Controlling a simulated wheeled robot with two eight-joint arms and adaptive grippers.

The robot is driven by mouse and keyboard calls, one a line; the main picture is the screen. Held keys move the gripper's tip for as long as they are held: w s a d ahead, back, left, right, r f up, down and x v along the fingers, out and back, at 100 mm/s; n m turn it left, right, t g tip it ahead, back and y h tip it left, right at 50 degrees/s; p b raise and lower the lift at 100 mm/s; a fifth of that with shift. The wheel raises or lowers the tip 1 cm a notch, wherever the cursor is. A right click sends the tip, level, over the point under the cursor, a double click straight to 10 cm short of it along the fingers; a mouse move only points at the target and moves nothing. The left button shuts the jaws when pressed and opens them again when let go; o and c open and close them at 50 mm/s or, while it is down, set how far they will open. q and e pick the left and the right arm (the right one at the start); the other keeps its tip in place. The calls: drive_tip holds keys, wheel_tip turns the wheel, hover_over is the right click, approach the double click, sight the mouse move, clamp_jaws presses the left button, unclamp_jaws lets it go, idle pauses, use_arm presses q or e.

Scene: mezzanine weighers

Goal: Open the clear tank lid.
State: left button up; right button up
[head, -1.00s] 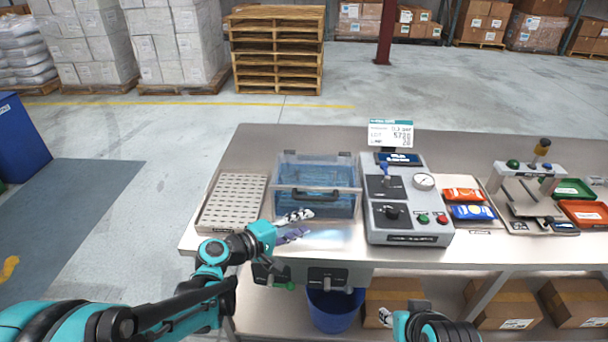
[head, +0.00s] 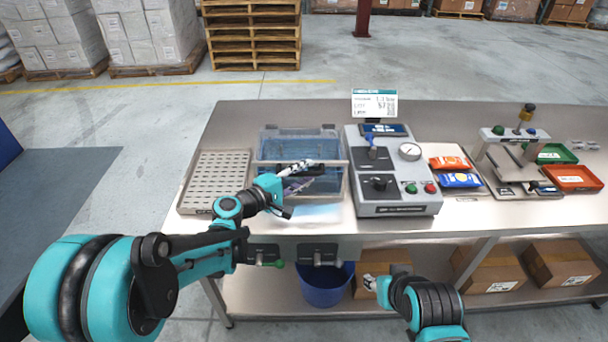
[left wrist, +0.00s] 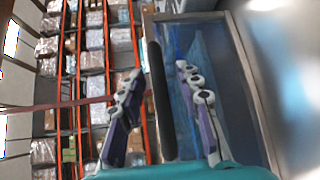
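The clear tank (head: 331,187) stands on the bench, bluish inside, with its clear lid (head: 300,146) looking down over it. My left gripper (head: 297,177) is at the front of the tank, over the lid's front edge. In the left wrist view its two fingers (left wrist: 160,112) are apart, one on each side of the dark lid handle (left wrist: 158,95), with small gaps showing. In the head view the gripper hides most of the handle. My right gripper (head: 378,284) is low in front of the bench, only partly seen, and away from the tank.
A perforated tray (head: 217,178) lies left of the tank. A grey control box (head: 392,190) with knobs and a gauge stands close to its right. Packets, a small press and trays are farther right. A blue bin (head: 325,287) is under the bench.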

use_arm(q)
clamp_jaws()
drive_tip(key=shift+r, duration=0.1)
use_arm(e)
drive_tip(key=shift+r, duration=0.15)
